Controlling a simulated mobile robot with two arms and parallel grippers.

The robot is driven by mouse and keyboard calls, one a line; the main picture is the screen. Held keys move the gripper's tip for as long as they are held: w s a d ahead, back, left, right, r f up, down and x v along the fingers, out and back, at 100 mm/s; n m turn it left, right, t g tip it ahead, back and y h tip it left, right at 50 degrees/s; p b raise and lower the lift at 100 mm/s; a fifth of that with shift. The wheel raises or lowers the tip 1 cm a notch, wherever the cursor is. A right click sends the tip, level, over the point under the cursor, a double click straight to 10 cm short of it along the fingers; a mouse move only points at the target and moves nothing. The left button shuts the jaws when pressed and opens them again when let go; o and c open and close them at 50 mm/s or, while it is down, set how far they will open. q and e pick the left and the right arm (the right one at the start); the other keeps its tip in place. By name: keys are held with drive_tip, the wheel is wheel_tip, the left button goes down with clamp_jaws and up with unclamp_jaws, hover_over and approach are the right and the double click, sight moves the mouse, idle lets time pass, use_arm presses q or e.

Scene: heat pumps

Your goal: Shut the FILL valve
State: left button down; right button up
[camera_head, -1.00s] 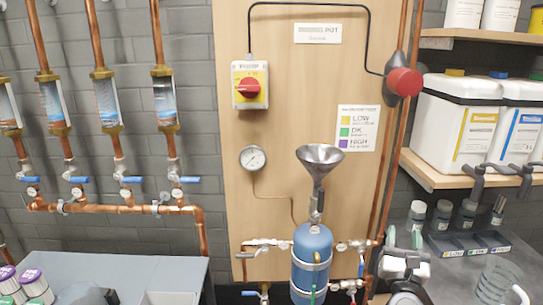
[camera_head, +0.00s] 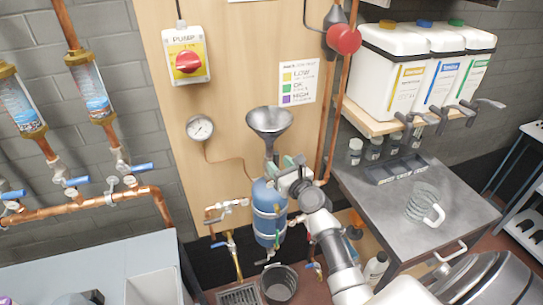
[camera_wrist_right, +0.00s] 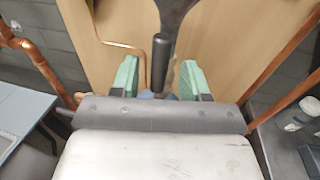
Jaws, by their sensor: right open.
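A dark metal funnel (camera_head: 269,122) stands upright above the blue pot (camera_head: 268,205) in the head view. My right gripper (camera_head: 289,163) is open just below and right of the funnel, near its neck. In the right wrist view its two green fingertips (camera_wrist_right: 160,78) stand apart on either side of a dark upright rod (camera_wrist_right: 160,62) under the funnel (camera_wrist_right: 174,12). I cannot tell whether this rod is a valve handle or the funnel's stem, or whether the fingers touch it. No FILL label is readable. My left gripper is not clearly in view.
Copper pipes (camera_head: 330,110) run upright close right of my right gripper. A valve (camera_head: 228,205) and a blue-handled drain valve (camera_head: 228,241) sit left of the pot. A bucket (camera_head: 279,287) stands below.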

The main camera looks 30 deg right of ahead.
sight(278, 163)
drive_tip(key=shift+w+d, duration=0.1)
drive_tip(key=shift+w, duration=2.05)
drive_tip(key=shift+c, duration=0.3)
clamp_jaws()
